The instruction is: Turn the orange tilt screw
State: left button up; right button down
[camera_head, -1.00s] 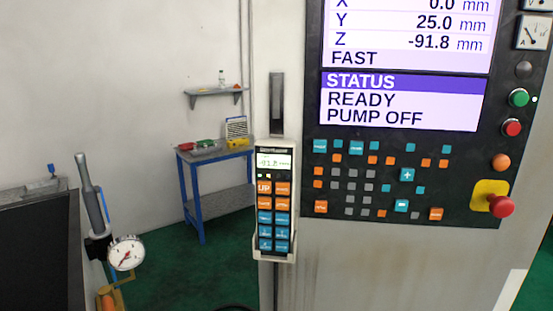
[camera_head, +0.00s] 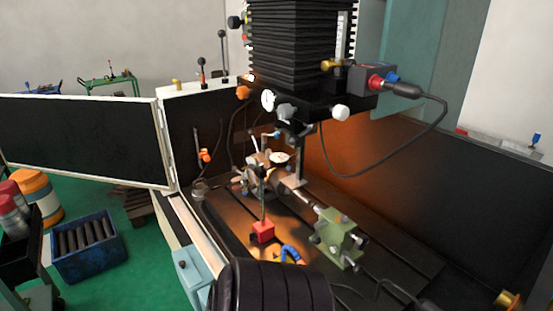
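Neither of my grippers shows in the head view. An indexing chuck (camera_head: 256,180) appears on the machine table (camera_head: 240,222) near the middle, small and partly covered by other parts. I cannot pick out the orange tilt screw for sure. An orange knob (camera_head: 243,92) sits on the left of the machine head, and another small orange part (camera_head: 205,156) is on the dark panel behind the table. A white dial gauge (camera_head: 280,157) stands over the chuck area.
A green block fixture (camera_head: 338,238) stands on the table, right of a red base (camera_head: 262,232) with an upright rod. A black ribbed cover (camera_head: 272,288) fills the bottom middle. A blue crate (camera_head: 88,245) and an orange-and-white drum (camera_head: 40,196) stand on the floor at left.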

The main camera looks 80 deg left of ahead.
aim_at(243, 92)
jog(key=l+u, duration=0.15)
jog(key=u, duration=2)
jog(key=i, duration=0.1)
